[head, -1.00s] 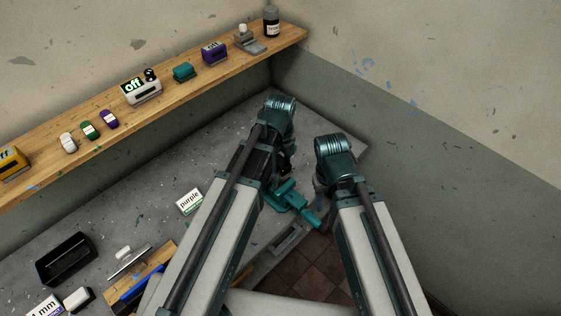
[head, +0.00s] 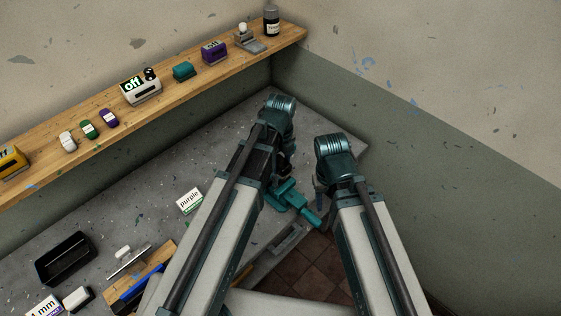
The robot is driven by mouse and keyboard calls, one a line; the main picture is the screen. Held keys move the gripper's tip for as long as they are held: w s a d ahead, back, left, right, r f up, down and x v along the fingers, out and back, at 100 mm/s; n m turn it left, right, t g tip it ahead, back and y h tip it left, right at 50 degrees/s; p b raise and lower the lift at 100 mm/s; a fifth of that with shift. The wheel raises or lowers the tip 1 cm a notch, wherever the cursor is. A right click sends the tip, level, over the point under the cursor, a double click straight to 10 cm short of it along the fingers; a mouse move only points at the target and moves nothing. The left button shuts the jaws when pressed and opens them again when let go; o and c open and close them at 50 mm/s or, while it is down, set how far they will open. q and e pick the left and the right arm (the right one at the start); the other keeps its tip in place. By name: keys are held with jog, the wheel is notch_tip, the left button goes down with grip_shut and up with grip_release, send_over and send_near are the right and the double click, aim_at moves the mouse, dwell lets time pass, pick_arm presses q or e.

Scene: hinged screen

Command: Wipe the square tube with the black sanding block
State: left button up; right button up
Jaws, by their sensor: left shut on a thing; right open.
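My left gripper (head: 287,168) is near the middle of the picture, largely behind its own wrist and arm. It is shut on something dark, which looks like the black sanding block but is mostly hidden. My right gripper (head: 321,190) is to its right, pointing down and open, with its fingers mostly hidden by its wrist. A teal vise (head: 291,197) is at the bench edge, between and below the two wrists. I cannot make out the square tube for certain; my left arm covers the area beside the vise.
The grey bench (head: 135,200) has free room left of my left arm. A wooden shelf (head: 100,98) with several small items runs along the wall.

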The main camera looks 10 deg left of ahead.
pick_arm(q)
jog(key=shift+f+b, duration=0.55)
jog(key=shift+f, duration=0.05)
dwell(0.8)
jog(key=shift+w+a, duration=0.75)
jog(key=shift+a, duration=0.25)
jog(key=shift+s+d, duration=0.1)
jog(key=shift+s, duration=0.05)
jog(key=shift+s+d, duration=0.6)
jog(key=shift+d, duration=0.3)
jog(key=shift+w+a, duration=0.75)
jog(key=shift+a, duration=0.25)
jog(key=shift+s+d, duration=0.15)
